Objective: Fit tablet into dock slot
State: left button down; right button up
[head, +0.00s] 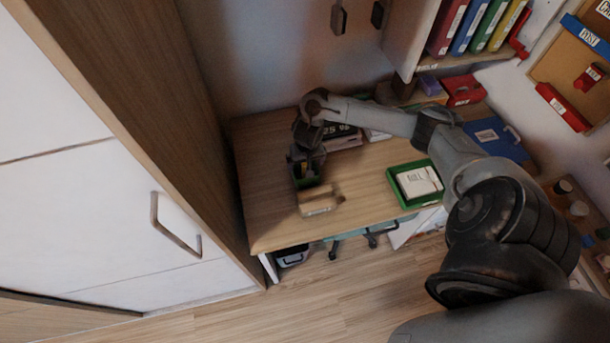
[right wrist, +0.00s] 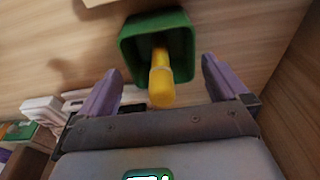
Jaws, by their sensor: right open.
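My right gripper (head: 306,158) points down over the left part of the desk. Its purple fingers are open in the right wrist view (right wrist: 163,82). They are on either side of a yellow stick (right wrist: 161,80) that stands in a green cup (right wrist: 128,47); nothing is clamped. I cannot identify the tablet for certain. My left gripper is not in view.
A green tray (head: 396,193) holding a white item (head: 418,182) lies on the desk's right side. A dark display with digits (head: 341,131) stands at the back. A tall wooden cabinet side (head: 190,130) bounds the desk at left. Desk between block and tray is clear.

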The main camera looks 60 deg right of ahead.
jog(key=shift+w+d+f+b, duration=0.15)
jog(key=shift+f+b, duration=0.2)
jog(key=shift+f, duration=1.05)
jog(key=c, duration=1.1)
